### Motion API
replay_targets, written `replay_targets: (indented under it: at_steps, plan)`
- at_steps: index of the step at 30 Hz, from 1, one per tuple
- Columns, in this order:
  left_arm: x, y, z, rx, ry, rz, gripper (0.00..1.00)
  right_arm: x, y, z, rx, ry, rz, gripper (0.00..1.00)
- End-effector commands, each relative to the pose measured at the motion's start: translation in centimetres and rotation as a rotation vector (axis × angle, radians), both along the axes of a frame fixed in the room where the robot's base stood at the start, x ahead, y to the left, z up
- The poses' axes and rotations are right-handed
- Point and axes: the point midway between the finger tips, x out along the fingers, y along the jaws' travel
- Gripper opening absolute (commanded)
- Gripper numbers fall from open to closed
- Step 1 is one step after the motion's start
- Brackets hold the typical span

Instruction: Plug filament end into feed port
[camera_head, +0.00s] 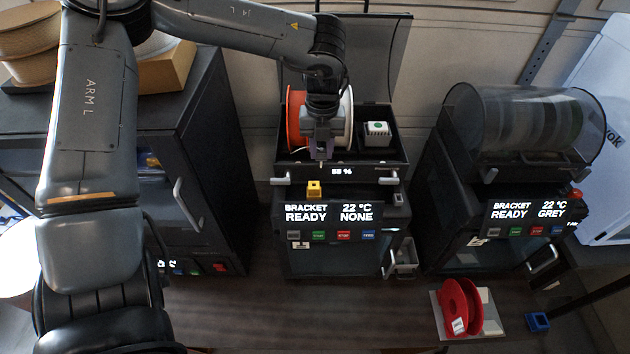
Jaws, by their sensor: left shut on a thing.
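An orange spool with a white flange (346,118) stands in the open box on top of the middle printer (335,236). My left gripper (321,158) points down in front of the spool, at the front of the open box. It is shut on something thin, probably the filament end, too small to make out. A small yellow block (314,189), which looks like the feed port, sits on the printer top just below and in front of the gripper. The gripper appears apart from the block. The middle screen reads BRACKET READY, 22 °C, NONE. My right gripper is out of view.
The raised lid (375,50) stands behind. A right printer (500,225) carries a closed clear-domed spool holder (525,118). The bench front is mostly clear.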

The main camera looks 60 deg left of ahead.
Motion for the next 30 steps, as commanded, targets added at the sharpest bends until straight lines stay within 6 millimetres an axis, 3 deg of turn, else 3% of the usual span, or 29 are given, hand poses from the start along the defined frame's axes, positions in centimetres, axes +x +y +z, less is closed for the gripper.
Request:
replay_targets:
  at_steps: [30]
  plan:
    - [4.8, 1.5, 0.0, 0.000, 0.002, 0.000, 0.00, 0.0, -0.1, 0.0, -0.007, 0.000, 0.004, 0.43]
